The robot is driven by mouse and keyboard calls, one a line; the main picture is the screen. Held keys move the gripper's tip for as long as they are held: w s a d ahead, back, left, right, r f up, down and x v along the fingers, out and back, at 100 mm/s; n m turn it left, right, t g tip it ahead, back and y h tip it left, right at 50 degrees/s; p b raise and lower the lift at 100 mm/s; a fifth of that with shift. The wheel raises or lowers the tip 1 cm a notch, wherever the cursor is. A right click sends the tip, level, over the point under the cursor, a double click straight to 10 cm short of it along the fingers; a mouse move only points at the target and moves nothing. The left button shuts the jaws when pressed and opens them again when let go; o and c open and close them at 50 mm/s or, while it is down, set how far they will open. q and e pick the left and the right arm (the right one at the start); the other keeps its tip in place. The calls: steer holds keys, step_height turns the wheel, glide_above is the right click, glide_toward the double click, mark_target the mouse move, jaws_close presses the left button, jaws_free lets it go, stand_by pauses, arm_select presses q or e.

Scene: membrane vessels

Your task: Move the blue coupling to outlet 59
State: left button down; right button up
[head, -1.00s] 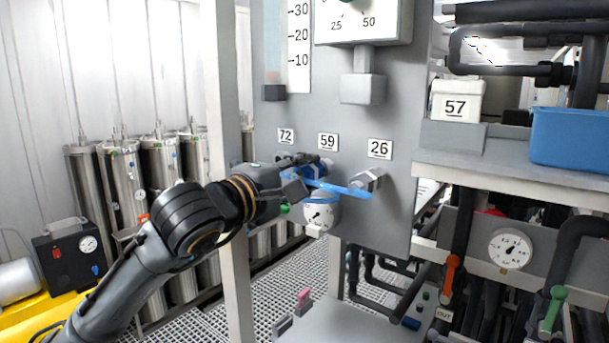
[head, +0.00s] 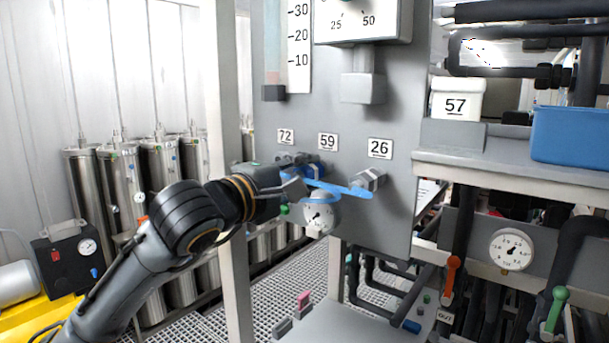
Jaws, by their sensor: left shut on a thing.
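My left gripper (head: 297,178) reaches in from the left to the grey panel (head: 345,120), just below the labels 72 and 59 (head: 328,141). It is shut on the blue coupling (head: 317,170), which shows only in part beyond the fingers, under label 59. Outlet 59 itself is hidden behind the coupling and gripper, so I cannot tell whether the coupling is seated. My right gripper is not in view.
A grey post (head: 228,130) stands left of the panel, close to my forearm. A shelf at right holds a blue bin (head: 572,138) and a white container marked 57 (head: 457,100).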

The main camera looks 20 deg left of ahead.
arm_select(q)
steer(key=shift+b, duration=0.4)
steer(key=shift+w+d, duration=0.2)
steer(key=shift+w, duration=0.35)
stand_by(0.5)
steer(key=c, duration=0.8)
jaws_free()
steer(key=shift+c, duration=0.2)
steer(key=shift+s+a, duration=0.1)
steer(key=shift+s, duration=0.05)
steer(key=v, duration=1.1)
steer(key=shift+s, duration=0.35)
steer(key=shift+a, duration=0.1)
